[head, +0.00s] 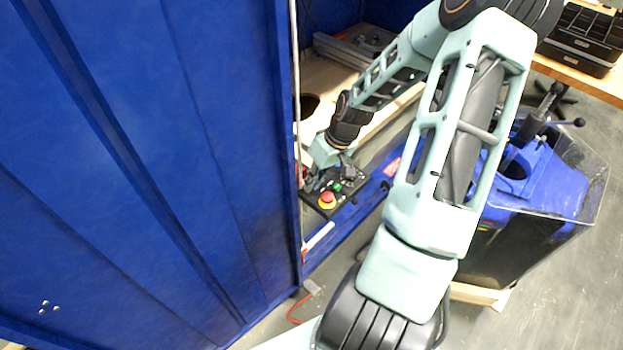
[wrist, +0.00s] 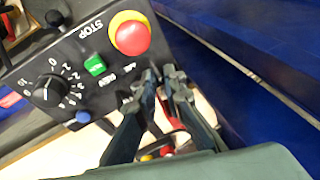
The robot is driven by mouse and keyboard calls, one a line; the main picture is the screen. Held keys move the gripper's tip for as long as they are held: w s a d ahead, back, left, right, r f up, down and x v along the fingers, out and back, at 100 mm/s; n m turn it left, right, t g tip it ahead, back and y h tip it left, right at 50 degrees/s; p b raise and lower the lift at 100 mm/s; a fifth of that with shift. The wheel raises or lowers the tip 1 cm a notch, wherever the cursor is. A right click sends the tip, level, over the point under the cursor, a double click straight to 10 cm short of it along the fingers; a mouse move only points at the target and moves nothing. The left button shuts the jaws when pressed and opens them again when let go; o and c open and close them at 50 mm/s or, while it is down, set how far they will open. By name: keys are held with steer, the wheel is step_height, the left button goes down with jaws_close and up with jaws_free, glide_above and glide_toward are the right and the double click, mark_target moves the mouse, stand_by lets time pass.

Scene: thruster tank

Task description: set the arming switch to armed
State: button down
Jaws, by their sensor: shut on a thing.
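The black control panel (head: 350,199) is at the middle of the head view, and it fills the upper left of the wrist view (wrist: 85,50). My gripper (wrist: 163,80) is at the panel's edge, below the red stop button in the wrist view. Its two fingers are close together, with a narrow gap at the tips, shut on the arming switch. The fingertips hide the switch, so its position cannot be read.
The red stop button (wrist: 131,34) with its yellow collar is close to the fingertips. A green button (wrist: 95,66), a black dial (wrist: 48,92) and a blue button (wrist: 83,116) are farther left. A tall blue wall (head: 150,150) stands left of the panel.

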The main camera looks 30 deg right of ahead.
steer(key=shift+s+d+t+y+p, duration=0.1)
steer(key=shift+s+t+y+p, duration=0.35)
steer(key=shift+t, duration=0.75)
steer(key=shift+s+d+f+t+y, duration=0.1)
steer(key=shift+s+t+y, duration=0.15)
steer(key=shift+t, duration=0.35)
steer(key=shift+s+d+f+t+y, duration=0.1)
steer(key=shift+t+y, duration=0.2)
steer(key=shift+t, duration=0.3)
steer(key=shift+n+b, duration=0.3)
steer(key=c, duration=2.1)
jaws_free()
steer(key=shift+s, duration=0.1)
